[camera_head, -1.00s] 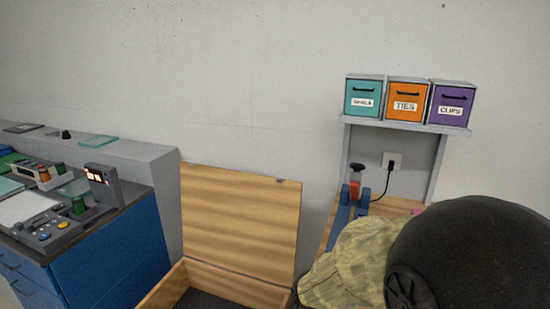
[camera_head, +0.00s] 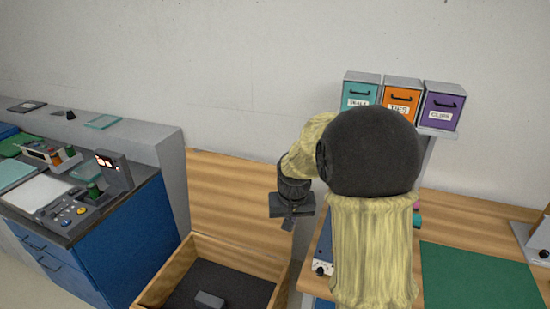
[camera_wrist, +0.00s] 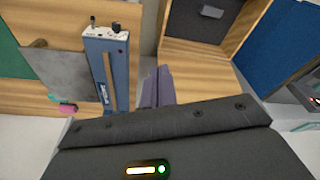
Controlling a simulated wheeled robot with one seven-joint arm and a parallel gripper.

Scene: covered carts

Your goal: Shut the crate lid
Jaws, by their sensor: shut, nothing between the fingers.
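The wooden crate (camera_head: 165,278) stands open at the lower middle of the head view, with a dark interior. Its wooden lid (camera_head: 228,200) is raised steeply at the back, near the wall. My gripper (camera_head: 288,225) is shut and empty, pointing down near the lid's right edge; I cannot tell whether it touches the lid. The gripper's fingers (camera_wrist: 158,86) also show in the wrist view, with the open crate beyond them. A small dark block (camera_head: 209,300) lies inside the crate and also shows in the wrist view (camera_wrist: 211,12). My arm hides part of the area right of the crate.
A blue cabinet (camera_head: 125,240) with a control panel stands left of the crate. A wooden workbench (camera_head: 465,218) with a green mat (camera_head: 475,278) is on the right. A blue device (camera_wrist: 106,75) stands there. Teal, orange (camera_head: 401,98) and purple bins sit on a shelf.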

